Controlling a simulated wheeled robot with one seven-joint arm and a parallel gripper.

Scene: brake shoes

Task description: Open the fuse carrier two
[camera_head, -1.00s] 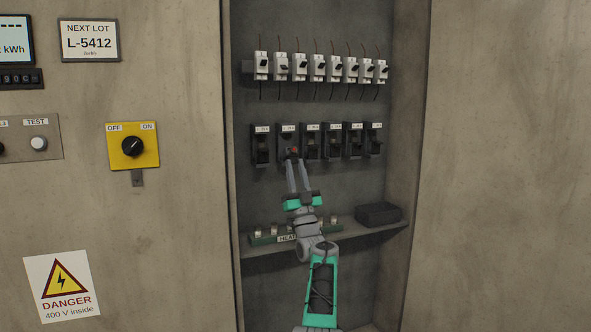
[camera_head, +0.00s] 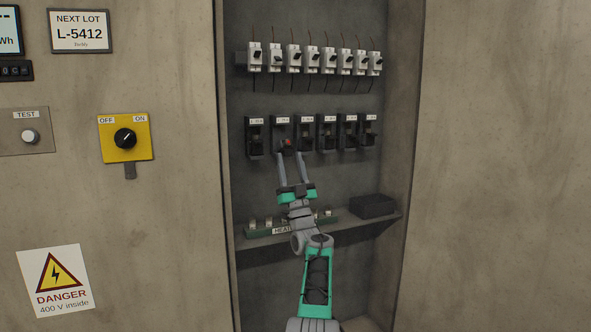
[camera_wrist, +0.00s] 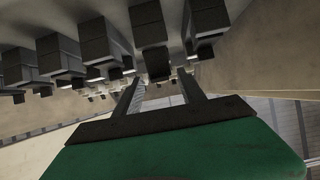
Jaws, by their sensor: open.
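A row of dark fuse carriers is mounted on the cabinet's back panel. Fuse carrier two (camera_head: 282,129), second from the left, is a dark block with a pale label and a small red patch below it. My gripper (camera_head: 290,155) is open and empty in front of and just below this carrier, one finger toward each side. In the wrist view, my open gripper (camera_wrist: 160,78) has a dark block between and beyond its fingertips; I cannot tell which carrier it is. Whether the fingers touch carrier two is unclear.
Carrier one (camera_head: 255,137) and carrier three (camera_head: 306,136) sit close on either side. White breakers (camera_head: 312,60) line the panel above. A shelf (camera_head: 345,229) below holds a green strip and a black box (camera_head: 373,206). Cabinet side walls bound the recess.

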